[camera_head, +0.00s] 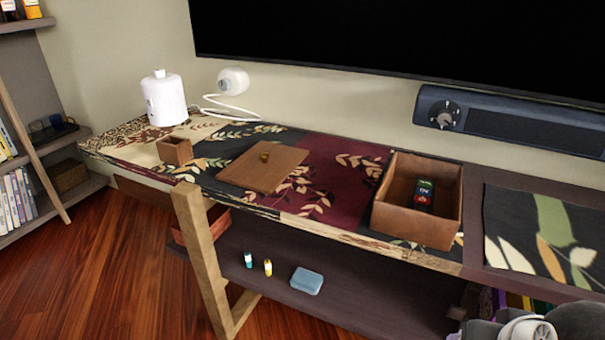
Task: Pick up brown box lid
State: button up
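The brown box lid (250,171) lies flat on the patterned table top, left of the open box. It is a thin square wooden board with a small round knob (264,157) on its upper face. The open brown box (413,219) stands to its right and holds a small dark item (424,192) with green and red parts. Part of my arm shows at the bottom right corner, far from the lid. My gripper's fingers are not visible in this view.
A small brown open box (175,151) and a white canister (164,98) stand left of the lid. A white round device (233,81) with a cable is behind it. A black screen (420,45) and a soundbar (510,119) are above. A lower shelf (345,285) holds small items.

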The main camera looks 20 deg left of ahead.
aim_at(263, 168)
jog(key=u, duration=1.2)
